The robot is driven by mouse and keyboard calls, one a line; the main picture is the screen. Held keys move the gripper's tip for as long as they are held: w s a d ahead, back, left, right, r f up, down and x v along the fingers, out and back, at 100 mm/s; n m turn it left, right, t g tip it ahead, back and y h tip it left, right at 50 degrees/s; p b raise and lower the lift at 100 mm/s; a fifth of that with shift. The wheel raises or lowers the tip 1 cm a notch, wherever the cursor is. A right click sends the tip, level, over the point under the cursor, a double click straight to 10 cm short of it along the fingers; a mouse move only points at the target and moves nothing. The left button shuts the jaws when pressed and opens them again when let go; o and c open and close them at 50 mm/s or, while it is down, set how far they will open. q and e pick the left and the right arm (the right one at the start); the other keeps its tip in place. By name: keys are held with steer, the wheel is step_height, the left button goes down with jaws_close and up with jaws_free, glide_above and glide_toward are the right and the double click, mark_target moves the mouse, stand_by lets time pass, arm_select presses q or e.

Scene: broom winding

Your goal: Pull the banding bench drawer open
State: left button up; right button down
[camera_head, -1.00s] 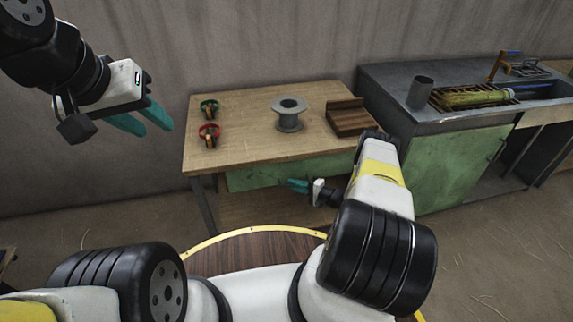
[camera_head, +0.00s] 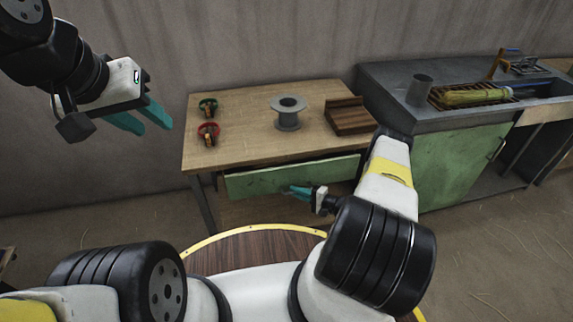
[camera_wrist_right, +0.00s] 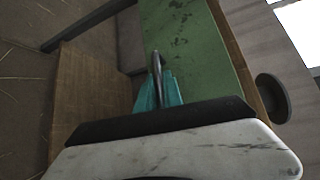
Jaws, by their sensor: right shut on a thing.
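The wooden banding bench (camera_head: 240,115) stands ahead against the wall. Its green drawer (camera_head: 255,182) sits under the bench top and is pulled partly out toward me. My right gripper (camera_head: 293,190) is at the drawer front, shut on the drawer handle. In the right wrist view the green drawer front (camera_wrist_right: 190,40) fills the upper middle, and the dark bar handle (camera_wrist_right: 157,65) runs between the teal fingers of my right gripper (camera_wrist_right: 158,92). My left gripper (camera_head: 143,118) is open and empty, raised in the air left of the bench.
A dark counter with a green door (camera_head: 460,165) stands to the right.

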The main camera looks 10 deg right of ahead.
steer(key=s, duration=2.4)
steer(key=shift+d, duration=0.4)
steer(key=c, duration=1.5)
jaws_free()
steer(key=shift+d, duration=0.1)
steer(key=v, duration=0.7)
steer(key=shift+s+d, duration=0.25)
steer(key=shift+s, duration=0.05)
